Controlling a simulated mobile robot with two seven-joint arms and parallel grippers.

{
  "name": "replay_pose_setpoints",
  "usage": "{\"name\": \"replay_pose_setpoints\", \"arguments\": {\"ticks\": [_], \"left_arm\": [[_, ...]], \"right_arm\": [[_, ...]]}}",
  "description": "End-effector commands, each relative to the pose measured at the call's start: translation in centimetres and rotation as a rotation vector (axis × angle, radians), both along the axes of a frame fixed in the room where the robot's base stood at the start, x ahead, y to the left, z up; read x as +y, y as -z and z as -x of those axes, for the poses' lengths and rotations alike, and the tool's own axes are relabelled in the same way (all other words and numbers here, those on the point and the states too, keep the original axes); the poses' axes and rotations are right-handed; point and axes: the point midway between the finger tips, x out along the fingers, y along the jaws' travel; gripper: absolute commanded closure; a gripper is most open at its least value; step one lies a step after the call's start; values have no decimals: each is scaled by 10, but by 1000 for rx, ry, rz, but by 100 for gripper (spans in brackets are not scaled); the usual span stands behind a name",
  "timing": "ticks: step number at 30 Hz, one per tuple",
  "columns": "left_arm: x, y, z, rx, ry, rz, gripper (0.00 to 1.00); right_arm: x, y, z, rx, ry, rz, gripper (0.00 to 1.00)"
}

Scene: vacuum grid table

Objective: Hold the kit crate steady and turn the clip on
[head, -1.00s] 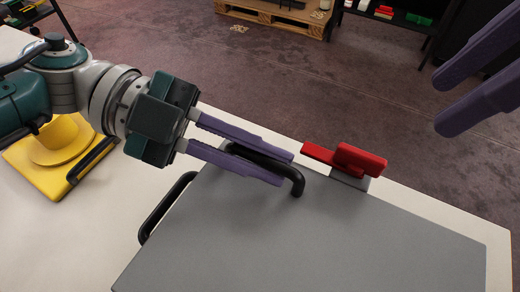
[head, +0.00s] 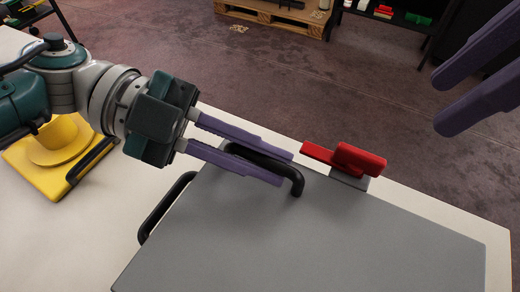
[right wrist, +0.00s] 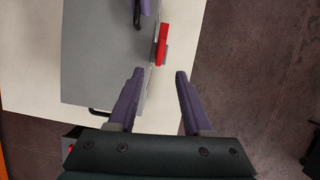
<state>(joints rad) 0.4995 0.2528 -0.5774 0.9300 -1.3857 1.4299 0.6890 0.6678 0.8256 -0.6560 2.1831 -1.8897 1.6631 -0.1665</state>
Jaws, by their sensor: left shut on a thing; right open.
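The kit crate (head: 330,235) is a large grey box with a flat top on the white table, with black handles. My left gripper (head: 288,168) is shut on the black handle (head: 298,186) on its top; the handle also shows in the right wrist view (right wrist: 137,12). The red clip (head: 358,160) sits on a small grey mount at the crate's far edge, to the right of that handle. It also shows in the right wrist view (right wrist: 161,46). My right gripper (right wrist: 155,73) is open and empty, apart from the clip; its fingers show at the head view's upper right (head: 455,98).
A yellow object with a black handle (head: 60,160) stands on the white table (head: 45,240) at left. Beyond the table's far edge is brown floor with a wooden pallet (head: 275,14) and a dark shelf (head: 395,20) holding small coloured items.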

Motion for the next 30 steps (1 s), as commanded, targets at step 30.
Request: {"name": "replay_pose_setpoints", "arguments": {"ticks": [30], "left_arm": [[0, 0, 0, 0, 0, 0, 100]], "right_arm": [[20, 52, -2, -31, 88, -32, 55]]}}
